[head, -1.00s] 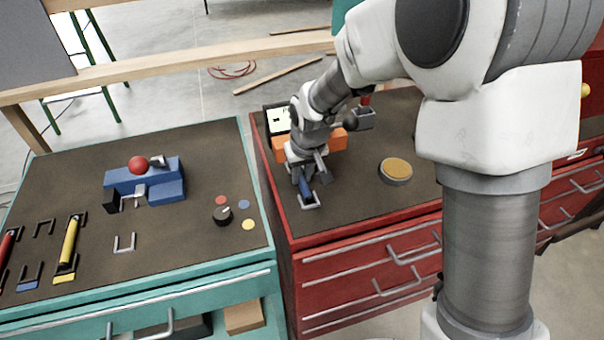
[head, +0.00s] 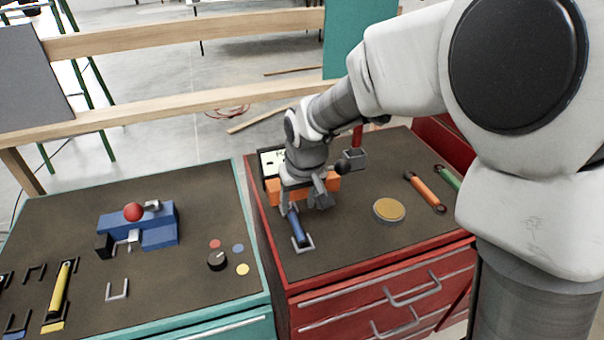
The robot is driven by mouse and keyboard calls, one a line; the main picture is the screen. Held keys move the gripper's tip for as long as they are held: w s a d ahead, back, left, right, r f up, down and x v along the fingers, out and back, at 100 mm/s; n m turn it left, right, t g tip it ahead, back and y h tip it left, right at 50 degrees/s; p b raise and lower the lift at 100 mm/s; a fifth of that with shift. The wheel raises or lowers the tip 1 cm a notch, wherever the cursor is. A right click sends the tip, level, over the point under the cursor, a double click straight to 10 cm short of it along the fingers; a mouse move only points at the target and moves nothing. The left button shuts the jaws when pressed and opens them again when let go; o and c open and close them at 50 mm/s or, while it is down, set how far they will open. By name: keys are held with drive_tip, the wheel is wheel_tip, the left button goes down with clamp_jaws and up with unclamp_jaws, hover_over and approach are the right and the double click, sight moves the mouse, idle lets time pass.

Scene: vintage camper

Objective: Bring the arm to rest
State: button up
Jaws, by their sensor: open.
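My arm reaches in from the right of the head view over the red cabinet (head: 350,285). My gripper (head: 306,209) points down over the dark top of that cabinet, open, just above and behind a blue-handled tool (head: 297,228). The blue tool lies at a light metal bracket (head: 303,245) near the cabinet's left edge. The gripper looks apart from the tool, but the view does not settle whether a finger touches it. An orange block (head: 333,183) is partly hidden behind the gripper.
A round tan-topped tin (head: 389,210), an orange tool (head: 425,192) and a green tool (head: 447,178) lie right of the gripper. On the teal cabinet (head: 225,328) are a blue vise (head: 150,228) with a red ball, a black knob (head: 217,260) and a yellow tool (head: 59,290).

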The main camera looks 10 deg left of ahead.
drive_tip(key=p+v, duration=0.1)
drive_tip(key=v, duration=0.8)
drive_tip(key=s+d+r+m+t+p, duration=0.1)
drive_tip(key=s+d+r, duration=0.2)
drive_tip(key=s+d, duration=0.2)
drive_tip(key=s+d+r+m+t+h+p, duration=0.1)
drive_tip(key=s+d+r+m, duration=0.1)
drive_tip(key=s+d, duration=0.4)
drive_tip(key=s+d+r+m+p, duration=0.1)
drive_tip(key=s+d+r+m, duration=0.1)
drive_tip(key=s+d, duration=0.4)
drive_tip(key=d+r, duration=0.1)
drive_tip(key=d, duration=0.2)
drive_tip(key=shift+r+t, duration=0.3)
drive_tip(key=shift+t, duration=0.1)
